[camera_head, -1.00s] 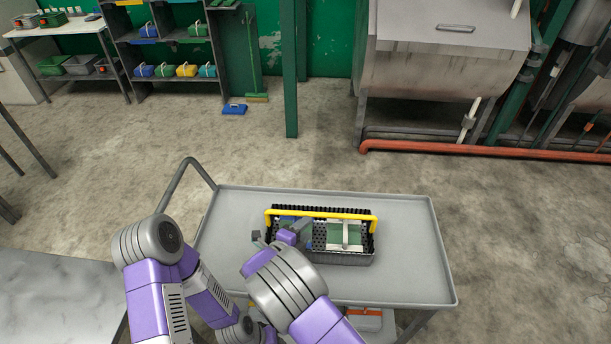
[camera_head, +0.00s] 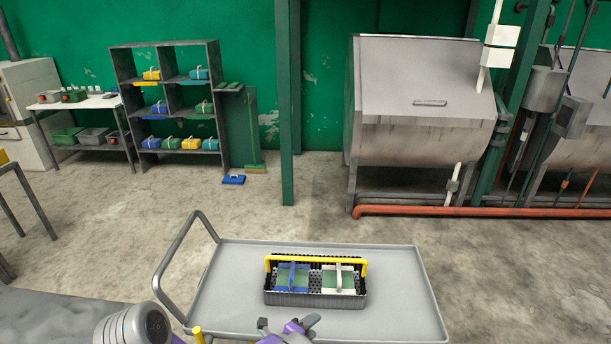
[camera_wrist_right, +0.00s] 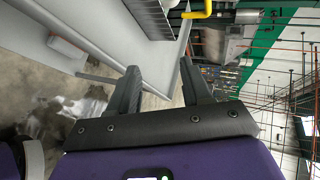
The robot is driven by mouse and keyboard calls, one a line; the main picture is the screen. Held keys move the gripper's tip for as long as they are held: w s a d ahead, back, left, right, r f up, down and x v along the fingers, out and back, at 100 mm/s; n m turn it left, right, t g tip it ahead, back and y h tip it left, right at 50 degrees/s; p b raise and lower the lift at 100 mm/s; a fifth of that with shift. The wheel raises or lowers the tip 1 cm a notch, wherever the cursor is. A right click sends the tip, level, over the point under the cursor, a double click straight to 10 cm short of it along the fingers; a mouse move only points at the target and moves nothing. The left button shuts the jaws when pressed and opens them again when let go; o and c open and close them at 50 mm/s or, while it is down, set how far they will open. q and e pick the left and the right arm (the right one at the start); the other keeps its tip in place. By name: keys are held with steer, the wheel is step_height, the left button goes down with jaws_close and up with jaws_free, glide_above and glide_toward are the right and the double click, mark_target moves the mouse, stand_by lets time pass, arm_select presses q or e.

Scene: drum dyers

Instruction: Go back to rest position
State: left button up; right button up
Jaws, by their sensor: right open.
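My right gripper (camera_head: 288,323) shows at the bottom of the head view, in front of the black crate and apart from it. Its fingers are spread with nothing between them, as the right wrist view also shows (camera_wrist_right: 160,82). The black crate (camera_head: 315,299) with a yellow handle (camera_head: 362,266) stands on the grey cart (camera_head: 405,285). It holds a blue-and-green item (camera_head: 285,283) on the left and a green item with a white handle (camera_head: 338,281) on the right. My left gripper is outside the view; only a rounded joint of my left arm shows at lower left.
A shelf (camera_head: 175,60) with several coloured items stands at the back left, beside a white table (camera_head: 75,103). A large metal drum machine (camera_head: 420,100) and an orange pipe (camera_head: 450,211) are at the back right. Open concrete floor lies behind the cart.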

steer(key=s+d+f+m+g+y, duration=0.2)
steer(key=s+d+f+m+g, duration=0.6)
steer(key=s+f+m, duration=0.4)
steer(key=s+f+n+y, duration=0.2)
steer(key=s+n+y, duration=0.3)
steer(key=n, duration=1.2)
steer(key=s+f+n+g+y, duration=0.1)
steer(key=s+n+y, duration=0.4)
steer(key=n, duration=1.2)
steer(key=s+f, duration=0.1)
steer(key=s, duration=0.1)
steer(key=shift+s+d+g, duration=0.2)
steer(key=shift+s+g, duration=0.1)
steer(key=shift+c, duration=0.6)
steer(key=shift+d, duration=0.1)
